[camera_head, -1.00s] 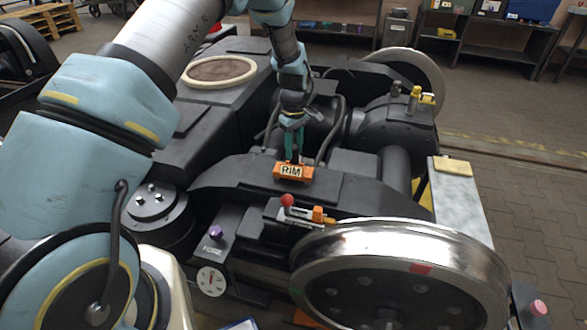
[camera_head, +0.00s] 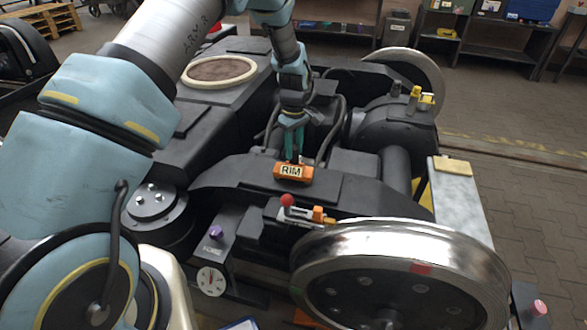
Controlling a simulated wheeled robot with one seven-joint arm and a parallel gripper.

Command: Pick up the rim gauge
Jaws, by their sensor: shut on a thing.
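The rim gauge is an orange block (camera_head: 292,172) with a pale label reading "RIM". It is at the dark bogie frame (camera_head: 330,188), near the middle of the head view. My gripper (camera_head: 292,158) points down from above with its teal fingers at the top of the gauge, shut on it. The fingertips are partly hidden by the block. I cannot tell whether the gauge touches the frame or is just clear of it.
A shiny wheel (camera_head: 400,240) stands in front at the right. A red-knobbed lever (camera_head: 288,200) sticks up close before the gauge. A grey plate with a tan block (camera_head: 453,165) is to the right. A round dial (camera_head: 211,281) sits at lower left. Paved floor is clear at right.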

